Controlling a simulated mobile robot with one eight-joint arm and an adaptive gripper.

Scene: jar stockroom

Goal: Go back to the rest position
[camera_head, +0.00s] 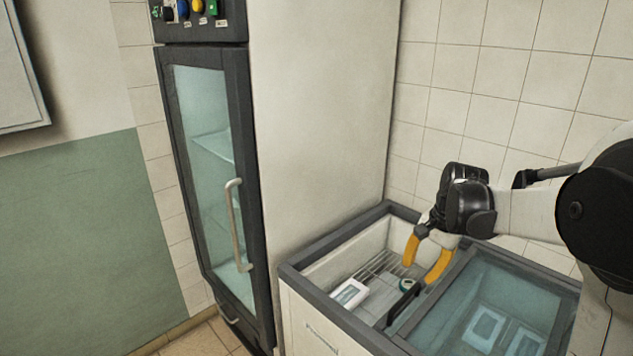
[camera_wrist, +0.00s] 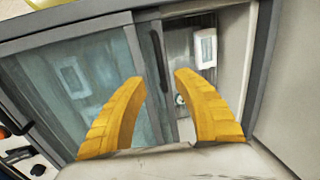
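My gripper (camera_head: 417,272) has two yellow fingers and hangs over the open part of a chest freezer (camera_head: 335,238). In the wrist view the fingers (camera_wrist: 160,80) are spread apart with nothing held between them. Inside the freezer, a white package (camera_head: 349,293) lies below and to the left of the fingers. A small round teal and white item (camera_head: 406,285) lies close to the fingertips in the picture. In the wrist view the white package (camera_wrist: 206,46) shows beyond the right finger.
A sliding glass lid (camera_head: 480,300) covers the right part of the freezer, with pale packages under it. A dark handle (camera_head: 403,303) stands at the lid's edge. A tall glass-door fridge (camera_head: 215,180) stands to the left. A tiled wall (camera_head: 500,85) is behind the freezer.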

